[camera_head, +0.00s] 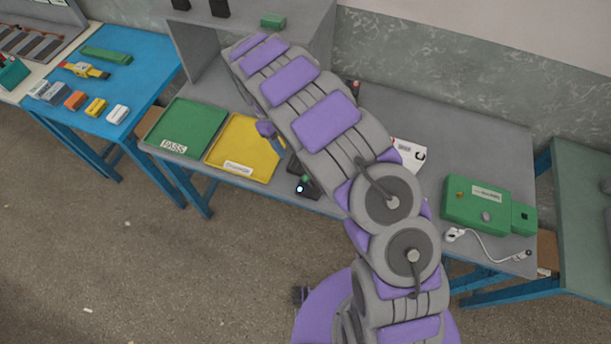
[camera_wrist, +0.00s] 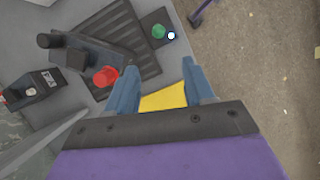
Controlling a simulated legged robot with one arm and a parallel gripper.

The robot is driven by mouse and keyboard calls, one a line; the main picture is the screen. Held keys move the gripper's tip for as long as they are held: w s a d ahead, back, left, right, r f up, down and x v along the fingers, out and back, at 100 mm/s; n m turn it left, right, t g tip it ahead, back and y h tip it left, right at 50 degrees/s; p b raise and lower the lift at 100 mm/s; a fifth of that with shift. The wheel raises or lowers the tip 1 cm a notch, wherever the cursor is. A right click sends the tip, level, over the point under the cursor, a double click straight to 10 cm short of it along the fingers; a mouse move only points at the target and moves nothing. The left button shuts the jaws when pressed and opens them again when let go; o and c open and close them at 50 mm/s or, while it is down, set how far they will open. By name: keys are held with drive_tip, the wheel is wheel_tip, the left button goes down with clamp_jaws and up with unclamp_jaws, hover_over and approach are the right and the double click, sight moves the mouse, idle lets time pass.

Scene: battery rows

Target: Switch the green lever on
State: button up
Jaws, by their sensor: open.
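A green knob (camera_wrist: 159,31), which looks like the green lever, stands on a small dark base near the table's edge in the wrist view. A bright white-blue spot (camera_wrist: 171,35) sits beside it. In the head view the green knob (camera_head: 305,179) is at the front edge of the grey table, right of the yellow tray. My gripper (camera_wrist: 160,67) is open and empty, with its blue fingers apart. The knob lies beyond the fingertips, not between them. I cannot tell the knob's exact lever position.
A dark device with a red knob (camera_wrist: 105,76) stands close to the left finger in the wrist view. The yellow tray (camera_head: 241,148) and green PASS tray (camera_head: 187,128) lie left of my arm. A green box (camera_head: 476,205) and a white cable (camera_head: 490,244) are at right.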

sight(304, 178)
drive_tip(key=x, duration=0.8)
drive_tip(key=b+x, duration=0.1)
drive_tip(key=x, duration=0.7)
drive_tip(key=shift+d+f, duration=0.25)
drive_tip(key=shift+d, duration=0.05)
clamp_jaws()
drive_tip(key=shift+w+a+f+h+b, duration=0.1)
drive_tip(key=shift+a+f+h+b, duration=0.15)
drive_tip(key=shift+b, duration=0.4)
drive_tip(key=shift+a+f+g+h+b, duration=0.15)
drive_tip(key=shift+a+g+h+b, duration=0.15)
drive_tip(key=shift+h+b, duration=0.45)
drive_tip(key=shift+w, duration=0.1)
drive_tip(key=shift+r, duration=0.2)
unclamp_jaws()
